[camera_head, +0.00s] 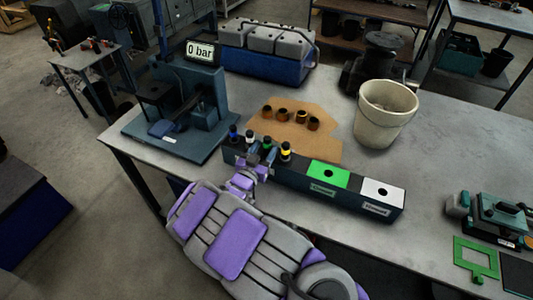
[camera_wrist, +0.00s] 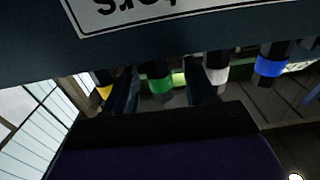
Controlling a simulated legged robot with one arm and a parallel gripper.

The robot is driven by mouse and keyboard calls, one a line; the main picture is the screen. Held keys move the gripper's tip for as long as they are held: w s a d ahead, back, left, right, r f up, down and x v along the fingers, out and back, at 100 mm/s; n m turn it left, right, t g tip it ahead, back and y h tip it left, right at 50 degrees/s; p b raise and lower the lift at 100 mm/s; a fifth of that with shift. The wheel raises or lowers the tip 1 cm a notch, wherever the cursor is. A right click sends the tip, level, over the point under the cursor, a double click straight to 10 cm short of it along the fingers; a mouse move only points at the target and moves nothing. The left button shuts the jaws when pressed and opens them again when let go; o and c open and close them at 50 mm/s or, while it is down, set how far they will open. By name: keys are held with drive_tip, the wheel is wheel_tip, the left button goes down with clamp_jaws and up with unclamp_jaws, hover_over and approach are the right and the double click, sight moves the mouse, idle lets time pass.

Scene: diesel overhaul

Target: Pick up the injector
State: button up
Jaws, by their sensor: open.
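Several injectors with coloured bands stand upright in a dark rack (camera_head: 305,188) on the bench: blue (camera_head: 233,132), white (camera_head: 250,137), green (camera_head: 267,143) and yellow (camera_head: 286,151). My gripper (camera_head: 263,158) is open at the rack's left part, close in front of the green and white ones. In the wrist view, my gripper (camera_wrist: 161,92) has the green-banded injector (camera_wrist: 160,80) showing between its fingers. The white-banded (camera_wrist: 215,72) and blue-banded (camera_wrist: 270,66) ones lie right of it, the yellow-banded one (camera_wrist: 103,90) left. Whether the fingers touch anything cannot be told.
The rack's right part has a green plate (camera_head: 327,175) and a white plate (camera_head: 381,191). A test stand (camera_head: 185,105) reading 0 bar stands left. Cardboard (camera_head: 318,143) with several brown parts lies behind the rack, near a beige bucket (camera_head: 384,118).

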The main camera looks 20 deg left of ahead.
drive_tip(key=shift+w+d, duration=0.15)
drive_tip(key=shift+w, duration=1.05)
clamp_jaws()
